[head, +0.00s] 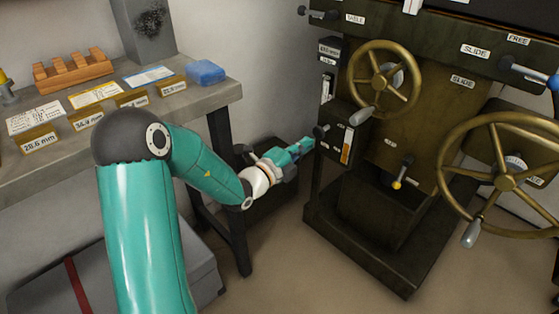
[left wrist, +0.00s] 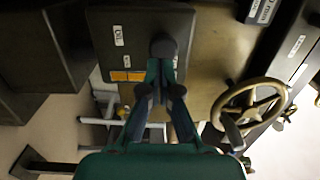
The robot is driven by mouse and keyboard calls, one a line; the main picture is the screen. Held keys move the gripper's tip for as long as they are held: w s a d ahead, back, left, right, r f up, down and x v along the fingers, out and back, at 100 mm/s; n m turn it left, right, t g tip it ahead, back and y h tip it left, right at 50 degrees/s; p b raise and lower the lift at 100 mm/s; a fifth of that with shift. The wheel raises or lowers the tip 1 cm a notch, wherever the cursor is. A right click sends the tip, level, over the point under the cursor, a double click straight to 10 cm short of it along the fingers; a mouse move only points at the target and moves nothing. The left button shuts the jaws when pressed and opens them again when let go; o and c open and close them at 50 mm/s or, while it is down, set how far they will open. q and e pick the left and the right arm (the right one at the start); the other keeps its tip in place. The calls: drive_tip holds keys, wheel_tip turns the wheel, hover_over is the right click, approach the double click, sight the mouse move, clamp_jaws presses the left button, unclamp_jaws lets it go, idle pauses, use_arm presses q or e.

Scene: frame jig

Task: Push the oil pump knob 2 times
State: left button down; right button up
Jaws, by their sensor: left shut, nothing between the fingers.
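The oil pump knob (head: 320,131) is a dark round knob on the left side of a dark box (head: 354,128) on the machine. It also shows in the left wrist view (left wrist: 163,44), straight ahead of the fingers. A small white label reading OIL (left wrist: 118,35) is on the box. My left gripper (head: 305,146) is shut and empty, with its fingertips (left wrist: 160,68) right at the knob. I cannot tell whether they touch it. My right gripper is not in view.
A brass handwheel (head: 383,45) is above the box, and a larger one (head: 508,182) is at the right. A yellow-tipped lever (head: 397,184) is low on the machine. A grey workbench (head: 225,93) with cards and a wooden rack (head: 72,72) stands left.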

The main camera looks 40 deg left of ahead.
use_arm(q)
drive_tip(key=s+p, duration=0.1)
drive_tip(key=s, duration=0.7)
drive_tip(key=shift+s+f, duration=0.2)
drive_tip(key=shift+s, duration=0.15)
drive_tip(key=shift+d, duration=0.1)
idle(0.6)
